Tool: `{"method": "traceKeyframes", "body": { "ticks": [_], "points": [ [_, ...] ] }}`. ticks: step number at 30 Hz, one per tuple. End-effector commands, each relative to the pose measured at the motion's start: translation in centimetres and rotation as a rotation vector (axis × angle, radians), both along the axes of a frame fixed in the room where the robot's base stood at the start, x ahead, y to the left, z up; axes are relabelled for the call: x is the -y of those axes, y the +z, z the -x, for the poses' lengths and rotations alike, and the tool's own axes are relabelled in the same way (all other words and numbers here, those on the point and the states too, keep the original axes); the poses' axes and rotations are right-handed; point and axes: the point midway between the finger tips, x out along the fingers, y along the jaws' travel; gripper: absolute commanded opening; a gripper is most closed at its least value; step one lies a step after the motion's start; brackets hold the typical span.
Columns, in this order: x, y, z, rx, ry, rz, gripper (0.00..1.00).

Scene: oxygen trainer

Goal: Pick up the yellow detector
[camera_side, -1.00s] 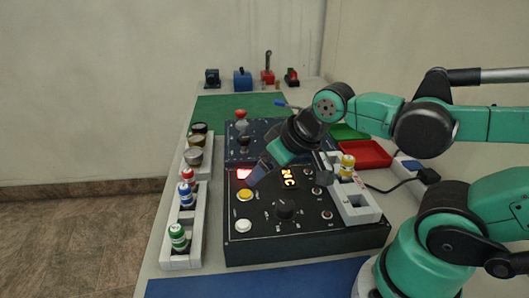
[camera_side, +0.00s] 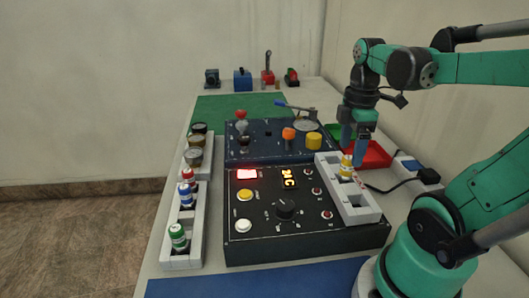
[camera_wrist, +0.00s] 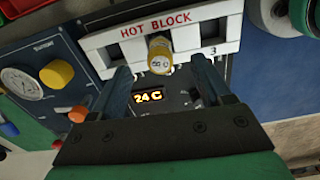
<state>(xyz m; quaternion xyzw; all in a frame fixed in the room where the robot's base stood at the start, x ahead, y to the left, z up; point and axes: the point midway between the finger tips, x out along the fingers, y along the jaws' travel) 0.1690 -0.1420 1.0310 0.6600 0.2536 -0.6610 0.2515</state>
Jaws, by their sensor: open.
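The yellow detector (camera_side: 346,166), a small yellow cylinder with a pale end, stands in a slot of the grey-white block (camera_side: 358,207) at the right of the black panel. In the wrist view the detector (camera_wrist: 159,54) sits in the block marked HOT BLOCK (camera_wrist: 222,36), ahead of my fingers and between their lines. My gripper (camera_side: 355,158) points down above the block, close to the detector. In the wrist view my gripper (camera_wrist: 160,78) is open and empty, with a blue finger on each side. I cannot tell whether a finger touches the detector.
The black panel (camera_side: 300,246) with a knob and lit displays lies below. A left rack (camera_side: 190,223) holds red, blue and green detectors. The dark blue panel (camera_side: 262,146) carries an orange knob and a yellow cylinder (camera_side: 314,141). Red (camera_side: 377,155) and green trays lie behind my gripper.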

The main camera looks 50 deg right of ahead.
Motion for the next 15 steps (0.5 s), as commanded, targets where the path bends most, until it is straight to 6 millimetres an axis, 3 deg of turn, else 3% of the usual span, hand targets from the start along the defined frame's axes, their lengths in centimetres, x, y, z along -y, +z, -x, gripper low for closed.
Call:
{"method": "traceKeyframes", "body": {
  "ticks": [9,15],
  "points": [
    [0.0,-3.6,-0.1,0.003,0.000,0.002,0.71],
    [-0.1,-4.8,0.0,0.005,0.000,0.002,0.71]
  ]
}}
